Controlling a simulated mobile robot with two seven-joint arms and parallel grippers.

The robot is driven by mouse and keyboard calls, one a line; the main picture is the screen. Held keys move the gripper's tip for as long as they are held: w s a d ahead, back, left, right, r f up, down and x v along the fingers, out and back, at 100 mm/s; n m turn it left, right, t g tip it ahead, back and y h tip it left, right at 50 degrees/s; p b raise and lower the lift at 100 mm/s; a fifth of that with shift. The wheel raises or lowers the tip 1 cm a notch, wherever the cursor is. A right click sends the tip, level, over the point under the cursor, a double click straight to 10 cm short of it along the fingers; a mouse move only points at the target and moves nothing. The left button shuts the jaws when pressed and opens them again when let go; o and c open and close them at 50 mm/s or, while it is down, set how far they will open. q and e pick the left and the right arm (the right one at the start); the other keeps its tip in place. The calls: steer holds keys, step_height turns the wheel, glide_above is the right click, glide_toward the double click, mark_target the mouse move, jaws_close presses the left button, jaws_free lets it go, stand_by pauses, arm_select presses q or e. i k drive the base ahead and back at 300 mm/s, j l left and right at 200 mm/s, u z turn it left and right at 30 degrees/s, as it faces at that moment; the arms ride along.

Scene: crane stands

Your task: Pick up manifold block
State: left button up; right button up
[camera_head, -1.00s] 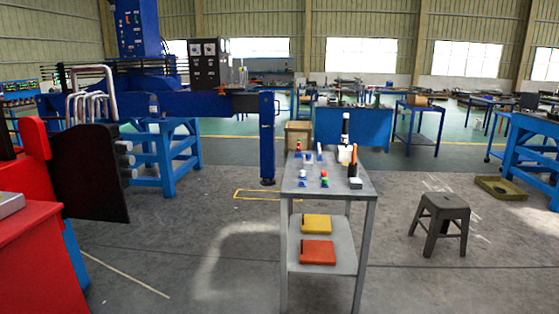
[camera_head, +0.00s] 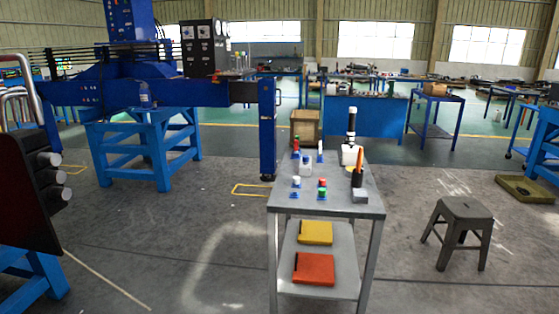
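A small grey block (camera_head: 360,196) sits on the right front part of the grey metal table's top (camera_head: 335,203). It may be the manifold block, but it is too small to tell. A dark holder with an orange-handled tool (camera_head: 357,170) stands right behind it. Several small fittings with red, green, white and blue parts (camera_head: 322,187) stand to its left. Neither of my grippers is in view.
The table's lower shelf holds a yellow case (camera_head: 315,233) and a red-orange case (camera_head: 313,268). A grey stool (camera_head: 462,225) stands to the right. Blue machinery (camera_head: 150,150) and a dark panel with grey cylinders (camera_head: 30,180) fill the left. The floor before the table is clear.

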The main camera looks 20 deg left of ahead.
mark_target(305, 169)
steer(key=i+j+u, duration=0.1)
steer(key=i, duration=1.05)
steer(key=i+j+z, duration=0.15)
steer(key=i, duration=0.25)
steer(key=i+z, duration=0.15)
steer(key=i, duration=0.2)
steer(key=j, duration=0.1)
